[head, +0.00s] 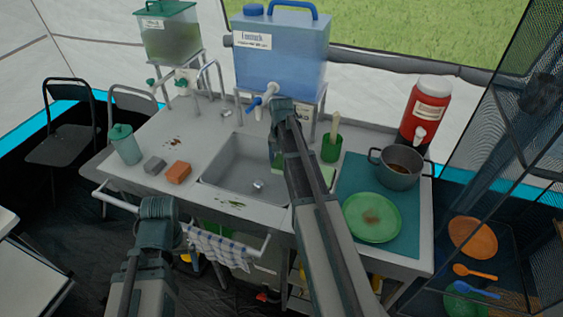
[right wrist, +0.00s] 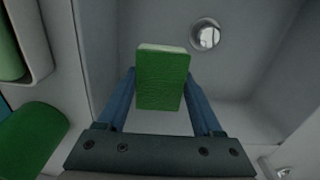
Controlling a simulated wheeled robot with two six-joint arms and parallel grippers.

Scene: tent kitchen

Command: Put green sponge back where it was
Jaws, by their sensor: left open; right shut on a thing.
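In the right wrist view, a green sponge (right wrist: 162,82) with a pale edge sits between the two blue fingers of my right gripper (right wrist: 160,72), which is shut on it. The sponge is over the grey sink (right wrist: 248,75), whose round drain (right wrist: 207,37) shows beyond it. In the head view my right arm covers part of the sink (head: 225,172), and a green sliver beside the arm (head: 275,160) is probably the sponge. My left gripper (head: 158,208) is open and empty in front of the counter's near edge.
Right of the sink, a green item (head: 319,174) lies beside a green cup (head: 331,150). A green plate (head: 372,217) and a pot (head: 398,168) stand farther right. An orange sponge (head: 178,172) and a grey block (head: 154,165) lie left of the sink. A blue water container (head: 280,55) stands behind.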

